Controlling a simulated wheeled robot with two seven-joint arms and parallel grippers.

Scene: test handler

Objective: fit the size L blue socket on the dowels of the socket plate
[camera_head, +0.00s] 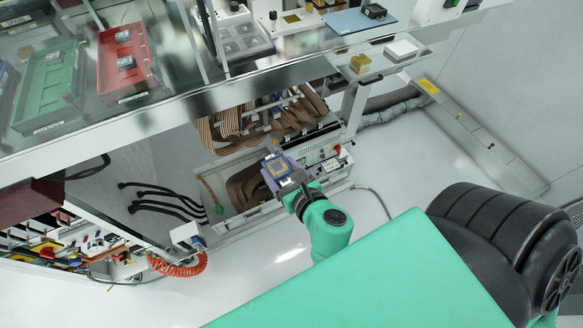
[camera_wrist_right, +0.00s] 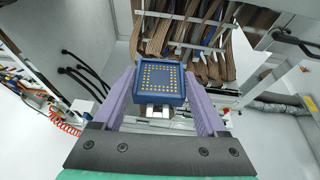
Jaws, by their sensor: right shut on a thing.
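The blue socket (camera_head: 276,167) is a square block with gold contacts on its face. In the right wrist view the blue socket (camera_wrist_right: 160,82) sits between two purple fingers, its gold-dotted face toward the camera. My right gripper (camera_head: 282,172) is shut on it and holds it over the open front of the machine below the bench. In the right wrist view the right gripper (camera_wrist_right: 161,84) has a finger on each side of the socket. I cannot pick out the socket plate or its dowels with certainty. My left gripper is not in view.
A glass-topped bench (camera_head: 190,104) crosses the upper left, with a green tray (camera_head: 48,88) and a red tray (camera_head: 126,62) on it. Brown ribbon cables (camera_head: 232,128) fill the machine. Black cables (camera_head: 165,198) and a coiled orange hose (camera_head: 180,268) hang at left. The floor at right is clear.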

